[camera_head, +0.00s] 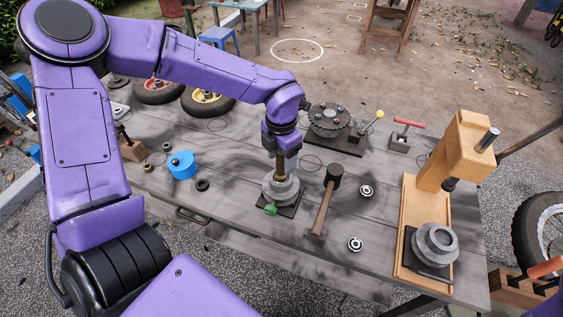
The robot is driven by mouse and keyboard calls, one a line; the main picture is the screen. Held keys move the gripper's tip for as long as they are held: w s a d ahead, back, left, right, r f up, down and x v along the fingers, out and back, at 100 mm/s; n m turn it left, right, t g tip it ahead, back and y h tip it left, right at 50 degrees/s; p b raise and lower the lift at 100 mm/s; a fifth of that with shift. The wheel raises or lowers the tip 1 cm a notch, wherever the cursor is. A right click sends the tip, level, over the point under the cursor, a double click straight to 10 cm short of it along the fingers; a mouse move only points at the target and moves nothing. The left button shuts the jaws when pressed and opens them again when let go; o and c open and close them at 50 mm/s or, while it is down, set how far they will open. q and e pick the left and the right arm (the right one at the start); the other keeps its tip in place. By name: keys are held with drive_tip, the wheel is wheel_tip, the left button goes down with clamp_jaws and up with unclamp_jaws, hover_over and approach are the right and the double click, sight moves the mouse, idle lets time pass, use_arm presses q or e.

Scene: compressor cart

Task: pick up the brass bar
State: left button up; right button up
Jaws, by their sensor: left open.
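My left gripper (284,154) points straight down over the middle of the table, its jaws open. Just below and between its fingers is a small upright brass-coloured piece, which I take for the brass bar (281,176). It stands in the round grey hub (279,190) of a fixture on a dark square plate with a green knob (271,209). The gripper hides the bar's upper part, and I cannot tell whether the fingers touch it. My right gripper is not in view.
A wooden-handled mallet (325,202) lies close right of the fixture. A geared fixture (329,121) stands behind it. An orange press (457,152) stands at the right, with small bearings (355,244) nearer. A blue round part (182,166) sits left. The table's front edge is close.

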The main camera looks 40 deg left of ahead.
use_arm(q)
clamp_jaws()
